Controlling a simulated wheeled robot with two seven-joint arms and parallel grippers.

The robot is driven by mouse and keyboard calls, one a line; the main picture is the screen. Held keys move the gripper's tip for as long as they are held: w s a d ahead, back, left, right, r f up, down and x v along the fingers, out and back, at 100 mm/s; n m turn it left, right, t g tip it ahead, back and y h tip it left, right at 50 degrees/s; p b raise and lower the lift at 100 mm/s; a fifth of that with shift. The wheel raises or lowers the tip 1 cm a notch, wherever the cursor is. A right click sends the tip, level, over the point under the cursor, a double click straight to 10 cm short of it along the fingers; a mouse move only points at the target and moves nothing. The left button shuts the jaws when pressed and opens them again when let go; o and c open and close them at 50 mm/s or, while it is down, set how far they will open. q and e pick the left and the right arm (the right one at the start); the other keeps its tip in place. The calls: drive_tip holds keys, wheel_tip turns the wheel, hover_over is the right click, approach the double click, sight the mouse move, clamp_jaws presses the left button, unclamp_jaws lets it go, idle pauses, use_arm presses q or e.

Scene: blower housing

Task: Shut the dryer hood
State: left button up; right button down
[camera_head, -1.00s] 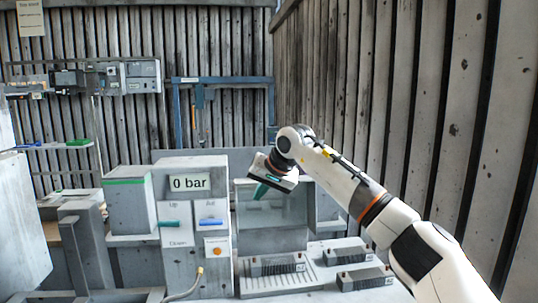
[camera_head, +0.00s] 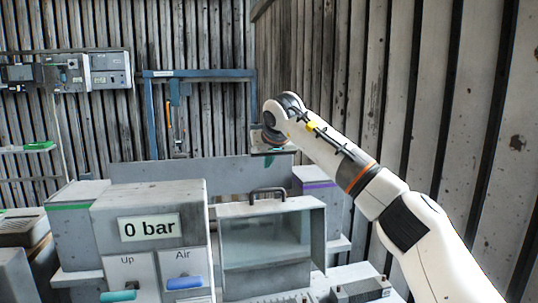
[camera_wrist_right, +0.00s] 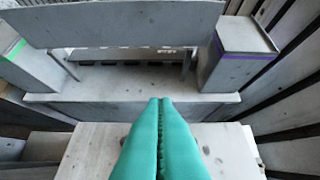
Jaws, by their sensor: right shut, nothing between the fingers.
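The dryer hood (camera_head: 265,235) is a grey box-shaped cover with a clear front pane, in the lower middle of the head view. A dark bar handle (camera_head: 267,191) stands on its top. I cannot tell whether the hood is fully down. My right gripper (camera_head: 271,160) is above the handle in the head view, apart from it in the picture. Its teal fingers (camera_wrist_right: 160,140) are together and empty in the right wrist view, over a light grey surface that looks like the hood top. The handle is not seen in that view. My left gripper is not in view.
A control box with a "0 bar" display (camera_head: 150,228) stands left of the hood. A purple-striped block (camera_head: 316,178) is behind it at right. Dark-topped blocks (camera_head: 360,290) lie in front at right. A ribbed wall (camera_head: 430,100) runs along the right side.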

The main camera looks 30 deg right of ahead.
drive_tip(key=p, duration=0.2)
hover_over(267, 201)
drive_tip(key=w, duration=0.2)
wheel_tip(267, 201, down, 4)
drive_tip(key=f, duration=0.1)
drive_tip(key=shift+s+f, duration=0.1)
drive_tip(key=shift+s, duration=0.85)
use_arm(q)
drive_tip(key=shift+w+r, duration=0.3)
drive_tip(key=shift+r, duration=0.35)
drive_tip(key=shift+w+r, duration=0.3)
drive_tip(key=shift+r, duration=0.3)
use_arm(e)
drive_tip(key=shift+s+a+f, duration=0.15)
drive_tip(key=shift+s+f, duration=0.2)
drive_tip(key=shift+s, duration=0.3)
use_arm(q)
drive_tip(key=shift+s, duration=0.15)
use_arm(e)
drive_tip(key=shift+s, duration=0.1)
